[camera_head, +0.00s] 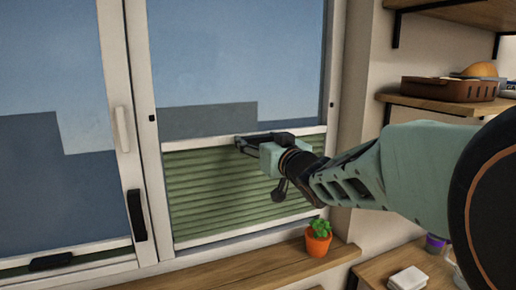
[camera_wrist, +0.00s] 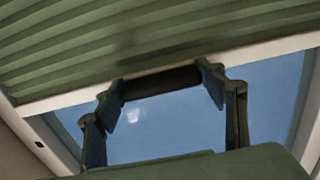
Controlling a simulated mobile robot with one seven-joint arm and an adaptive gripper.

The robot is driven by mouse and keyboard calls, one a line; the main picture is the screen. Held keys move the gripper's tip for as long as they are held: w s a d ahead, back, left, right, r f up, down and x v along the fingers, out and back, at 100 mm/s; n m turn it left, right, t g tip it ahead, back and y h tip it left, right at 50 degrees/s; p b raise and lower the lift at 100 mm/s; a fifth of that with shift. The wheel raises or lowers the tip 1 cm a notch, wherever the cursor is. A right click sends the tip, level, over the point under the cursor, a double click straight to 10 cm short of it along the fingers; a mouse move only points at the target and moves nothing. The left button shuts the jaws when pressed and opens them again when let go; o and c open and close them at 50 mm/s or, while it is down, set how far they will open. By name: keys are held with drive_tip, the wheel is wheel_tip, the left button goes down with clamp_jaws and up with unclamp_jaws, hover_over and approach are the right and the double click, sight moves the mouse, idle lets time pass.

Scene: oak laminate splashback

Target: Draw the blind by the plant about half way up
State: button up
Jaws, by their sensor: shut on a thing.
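The green pleated blind (camera_head: 225,190) covers the lower part of the right window pane, nearest the plant (camera_head: 319,238) in its orange pot. Its white top rail (camera_head: 185,143) stands roughly half way up the visible pane, with bare glass above. My gripper (camera_head: 246,146) is at this rail. In the wrist view, the blind (camera_wrist: 130,35) and rail (camera_wrist: 60,102) appear above the glass. There my gripper (camera_wrist: 164,84) has its two fingers shut on the dark bar handle (camera_wrist: 160,82) fixed to the rail. In the head view my gripper hides most of the handle.
The left pane has a blind low at its bottom, with a dark handle (camera_head: 50,261). A white window handle (camera_head: 121,129) and a black one (camera_head: 137,215) are on the frames. A wooden sill (camera_head: 240,270) runs below. Shelves with a basket (camera_head: 448,89) are at right.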

wheel_tip(320, 180, up, 8)
drive_tip(key=p, duration=0.4)
drive_tip(key=shift+a+f+p, duration=0.1)
drive_tip(key=shift+f+p, duration=0.05)
drive_tip(key=shift+p, duration=0.15)
drive_tip(key=o, duration=1.3)
drive_tip(key=shift+c, duration=0.2)
drive_tip(key=o, duration=0.5)
drive_tip(key=shift+w+f, duration=0.2)
drive_tip(key=shift+c, duration=0.2)
wheel_tip(320, 180, up, 10)
drive_tip(key=shift+s+r, duration=0.1)
